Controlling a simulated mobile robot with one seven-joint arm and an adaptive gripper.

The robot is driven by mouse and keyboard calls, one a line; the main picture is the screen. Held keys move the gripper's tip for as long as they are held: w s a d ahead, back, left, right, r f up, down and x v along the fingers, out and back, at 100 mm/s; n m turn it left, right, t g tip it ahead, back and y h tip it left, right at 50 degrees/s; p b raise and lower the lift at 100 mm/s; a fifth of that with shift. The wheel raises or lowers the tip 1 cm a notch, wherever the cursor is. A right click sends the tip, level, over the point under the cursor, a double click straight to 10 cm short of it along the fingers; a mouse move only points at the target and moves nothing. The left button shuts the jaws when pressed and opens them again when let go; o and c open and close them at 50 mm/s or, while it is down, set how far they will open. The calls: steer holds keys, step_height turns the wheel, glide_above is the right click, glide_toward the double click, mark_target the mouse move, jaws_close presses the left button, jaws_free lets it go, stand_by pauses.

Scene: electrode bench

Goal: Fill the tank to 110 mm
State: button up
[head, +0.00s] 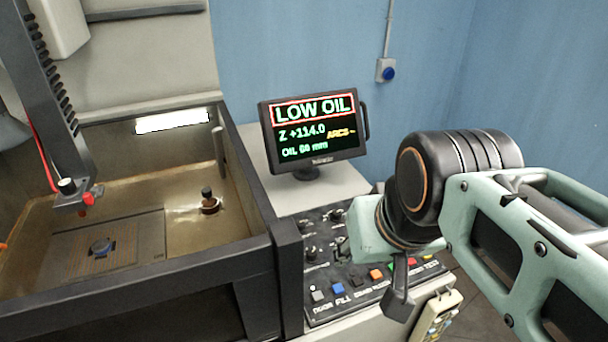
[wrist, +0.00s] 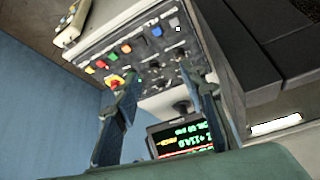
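The tank (head: 258,180) stands at the left in the head view, with brownish oil (head: 150,190) inside. The screen (head: 313,130) reads "LOW OIL" in a red frame, "Z +114.0" and an oil figure that looks like 88 mm. The control panel (head: 326,270) has a row of buttons. The blue button (head: 337,289) is above the label "FILL", beside a white button (head: 317,295) labelled "DOOR". My gripper (head: 398,292) hangs over the panel's right part. In the wrist view its fingers (wrist: 160,78) are apart and empty. The blue button (wrist: 156,31) lies beyond them.
Black, orange (head: 376,275), green, red and yellow buttons continue the row to the right, partly hidden by my gripper. Knobs (head: 312,252) sit behind them. A handheld pendant (head: 436,318) hangs at the panel's front right. A dark machine head (head: 75,190) reaches down into the tank.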

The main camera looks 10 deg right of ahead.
steer(key=shift+f+b, duration=0.5)
steer(key=shift+f, duration=0.4)
steer(key=shift+r, duration=0.15)
steer(key=shift+c, duration=0.2)
jaws_close()
stand_by(0.4)
